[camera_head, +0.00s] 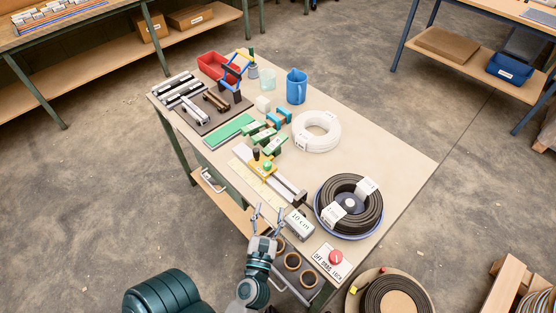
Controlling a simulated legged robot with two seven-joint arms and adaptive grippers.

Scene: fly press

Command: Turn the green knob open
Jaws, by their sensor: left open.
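A small green knob (267,167) sits on the yellow-and-grey press fixture (264,174) near the front-left edge of the table. A black knob (256,153) stands close to it. My left gripper (268,214) is open and empty, fingers pointing up the picture. It is below the fixture in the picture, by the table's front edge, apart from the green knob. Its exact height over the edge is hard to tell. My right gripper is not in view.
A grey block labelled "10 cm" (298,223) is just right of my gripper. A red button on a white plate (335,258) is at the near corner. A black coil (349,203), white coil (316,131) and blue jug (296,86) stand on the table (400,160). Its right side is mostly clear.

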